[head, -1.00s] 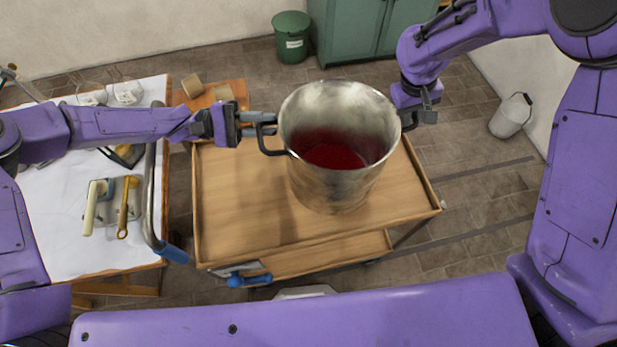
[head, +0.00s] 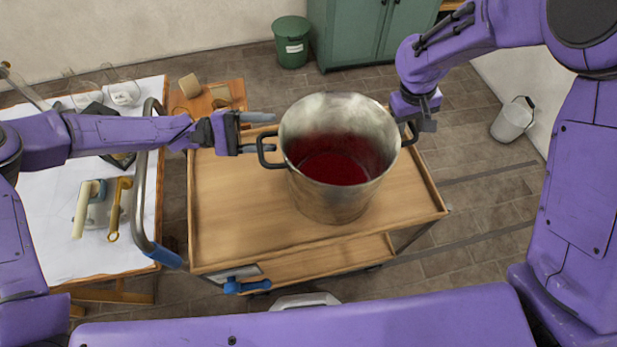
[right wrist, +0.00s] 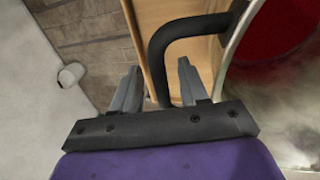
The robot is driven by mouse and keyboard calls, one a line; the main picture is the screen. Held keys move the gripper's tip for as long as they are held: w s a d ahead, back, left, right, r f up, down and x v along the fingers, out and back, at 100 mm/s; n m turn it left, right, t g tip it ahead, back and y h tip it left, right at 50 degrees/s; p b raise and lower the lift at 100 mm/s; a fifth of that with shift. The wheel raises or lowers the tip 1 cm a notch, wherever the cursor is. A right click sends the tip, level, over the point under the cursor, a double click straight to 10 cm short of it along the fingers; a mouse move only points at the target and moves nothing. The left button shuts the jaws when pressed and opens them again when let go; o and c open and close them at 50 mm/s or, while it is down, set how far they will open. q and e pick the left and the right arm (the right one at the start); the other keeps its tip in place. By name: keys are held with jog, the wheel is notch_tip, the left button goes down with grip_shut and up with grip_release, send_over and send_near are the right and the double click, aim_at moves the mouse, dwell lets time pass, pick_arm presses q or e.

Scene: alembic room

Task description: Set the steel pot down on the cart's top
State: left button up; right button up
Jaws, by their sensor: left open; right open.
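The steel pot (head: 335,200) stands upright on the wooden top of the cart (head: 235,215), towards its right side, with dark red contents (head: 335,165). My left gripper (head: 274,133) is open beside the pot's left black handle (head: 268,150), with its fingers near the handle. My right gripper (head: 424,124) is open at the pot's right handle (head: 410,133). In the right wrist view, the black handle (right wrist: 160,70) reaches down between the spread fingers of the right gripper (right wrist: 160,85); the pot's rim is at the right.
A white-covered table (head: 50,235) with tools stands left of the cart. A curved metal handle with a blue grip (head: 165,257) rises between them. A green bin (head: 291,45), a green cabinet (head: 355,30) and a grey bucket (head: 512,118) stand on the floor.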

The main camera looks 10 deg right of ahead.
pick_arm(q)
jog(key=o, duration=0.4)
jog(key=shift+o, duration=0.2)
